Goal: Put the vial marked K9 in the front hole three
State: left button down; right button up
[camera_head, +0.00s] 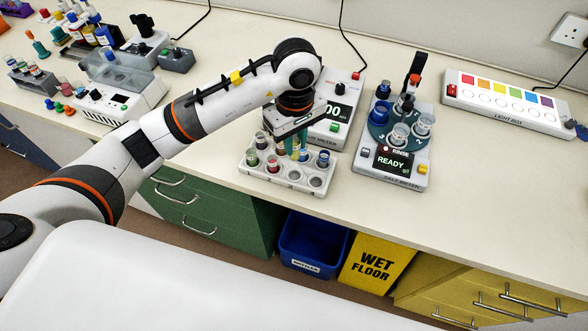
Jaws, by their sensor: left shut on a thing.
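The white vial rack (287,184) sits near the bench's front edge, with several vials in it. A green-banded vial (252,158) and a red-banded vial (272,163) stand at its left front. A blue vial (323,158) stands at its right back. The two right front holes look empty. My left gripper (297,152) points down over the rack's back row, its teal fingers shut on a vial that they and the wrist largely hide. I cannot tell if that vial is clear of its hole. No K9 mark is legible. My right gripper is out of view.
A salt meter (393,177) reading READY, with a carousel of cups, stands to the right. A light box (506,103) lies farther right. The bench front right of the rack is clear.

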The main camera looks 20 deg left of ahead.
aim_at(295, 153)
pick_arm(q)
notch_tip(295, 153, down, 4)
jog(key=shift+f+p, duration=0.15)
jog(key=shift+p, duration=0.45)
notch_tip(295, 153, down, 4)
jog(key=shift+f+p, duration=0.1)
jog(key=shift+p, duration=0.5)
jog(key=shift+f+b, duration=0.4)
jog(key=shift+b, duration=0.15)
jog(key=c, duration=1.3)
grip_release()
jog(key=shift+r, duration=0.1)
jog(key=shift+o, duration=0.2)
